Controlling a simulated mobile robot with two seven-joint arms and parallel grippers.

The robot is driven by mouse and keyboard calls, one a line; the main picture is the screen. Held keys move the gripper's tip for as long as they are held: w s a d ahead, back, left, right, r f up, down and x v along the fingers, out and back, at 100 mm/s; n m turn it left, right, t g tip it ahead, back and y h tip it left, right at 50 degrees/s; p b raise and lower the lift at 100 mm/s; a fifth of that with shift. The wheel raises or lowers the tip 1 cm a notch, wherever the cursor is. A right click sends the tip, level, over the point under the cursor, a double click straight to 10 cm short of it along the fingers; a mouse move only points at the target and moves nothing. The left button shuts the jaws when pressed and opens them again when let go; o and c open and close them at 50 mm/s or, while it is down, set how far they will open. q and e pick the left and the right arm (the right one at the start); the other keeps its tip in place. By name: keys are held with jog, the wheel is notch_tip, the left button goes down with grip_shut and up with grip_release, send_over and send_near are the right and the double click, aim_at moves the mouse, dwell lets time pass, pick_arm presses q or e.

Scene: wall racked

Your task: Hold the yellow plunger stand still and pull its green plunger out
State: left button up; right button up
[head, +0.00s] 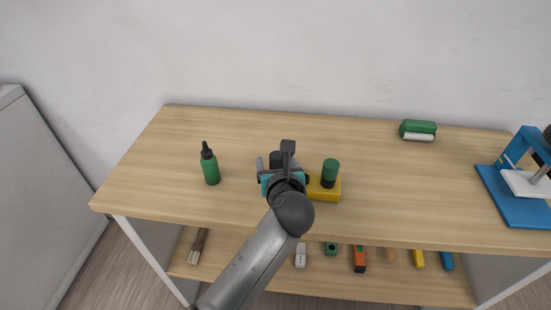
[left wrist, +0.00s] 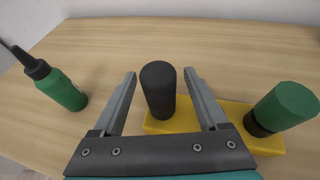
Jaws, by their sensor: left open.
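The yellow plunger stand (head: 326,192) sits on the wooden table; its yellow base also shows in the left wrist view (left wrist: 183,124). The green plunger (head: 331,166) stands at the base's right end, above a black collar, and shows in the left wrist view (left wrist: 287,106). A dark upright post (left wrist: 158,88) rises from the base's left part. My left gripper (left wrist: 160,73) is open, with one finger on each side of the post and visible gaps to it. My left arm hides the stand's left part in the head view. My right gripper is not in view.
A green bottle with a black nozzle (head: 210,164) stands left of my left gripper. A green and white roller-like object (head: 418,130) lies at the back right. A blue device (head: 515,195) stands at the right end. Small items lie on the lower shelf (head: 320,285).

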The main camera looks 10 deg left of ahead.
pick_arm(q)
jog(key=shift+x, duration=1)
grip_shut()
jog(key=shift+c, duration=1.6)
grip_release()
grip_shut()
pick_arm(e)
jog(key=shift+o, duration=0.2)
